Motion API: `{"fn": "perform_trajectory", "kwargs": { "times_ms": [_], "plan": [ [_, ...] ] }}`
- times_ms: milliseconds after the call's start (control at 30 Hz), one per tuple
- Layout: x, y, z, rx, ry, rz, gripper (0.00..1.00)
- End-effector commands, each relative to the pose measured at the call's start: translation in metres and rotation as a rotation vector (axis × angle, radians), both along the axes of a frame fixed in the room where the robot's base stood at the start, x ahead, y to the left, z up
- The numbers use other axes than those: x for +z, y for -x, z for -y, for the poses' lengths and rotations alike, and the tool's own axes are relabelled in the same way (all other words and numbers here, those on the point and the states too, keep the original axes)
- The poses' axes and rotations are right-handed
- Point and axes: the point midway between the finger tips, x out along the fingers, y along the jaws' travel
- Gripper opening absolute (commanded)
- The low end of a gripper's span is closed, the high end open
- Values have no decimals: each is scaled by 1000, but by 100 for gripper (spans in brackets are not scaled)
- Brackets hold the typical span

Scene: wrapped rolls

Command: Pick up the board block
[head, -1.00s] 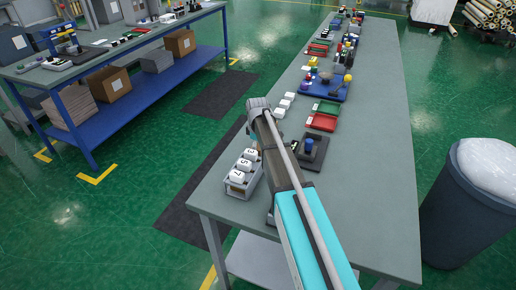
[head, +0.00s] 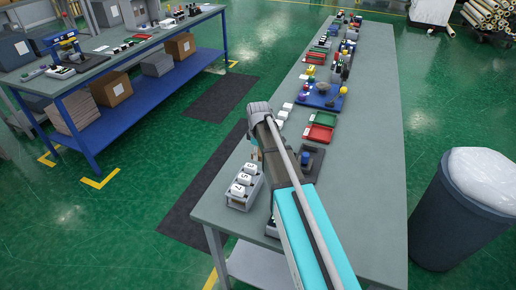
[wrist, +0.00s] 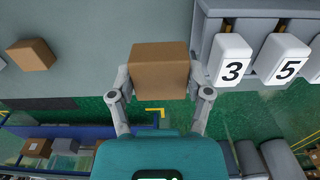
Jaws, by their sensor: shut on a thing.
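The board block (wrist: 159,70) is a brown, cardboard-coloured cube in the middle of the wrist view. My gripper (wrist: 160,84) is shut on it, with one grey finger against its left side and one against its right. In the wrist view the green floor shows below the block and the grey bench behind it. In the head view my arm covers most of the gripper, and I cannot make out the held block there.
A grey rack (head: 238,201) with white blocks numbered 3, 5 and 7 stands close beside the held block. Another brown block (wrist: 30,55) shows at left in the wrist view. Trays and small parts line the bench (head: 365,150); its right side is clear. A bin (head: 440,215) stands right.

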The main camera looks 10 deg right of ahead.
Motion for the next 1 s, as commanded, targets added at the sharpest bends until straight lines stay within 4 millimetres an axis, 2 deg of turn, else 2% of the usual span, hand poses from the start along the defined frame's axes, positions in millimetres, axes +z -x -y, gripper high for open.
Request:
{"fn": "perform_trajectory", "kwargs": {
  "times_ms": [33, 100, 400, 633, 1000],
  "plan": [
    [12, 12, 0, 0, 0, 0, 18],
    [17, 30, -1, 0, 0, 0, 18],
    [36, 76, -4, 0, 0, 0, 18],
    [42, 90, -5, 0, 0, 0, 18],
    [42, 91, -5, -1, 0, 0, 18]
  ]
}}
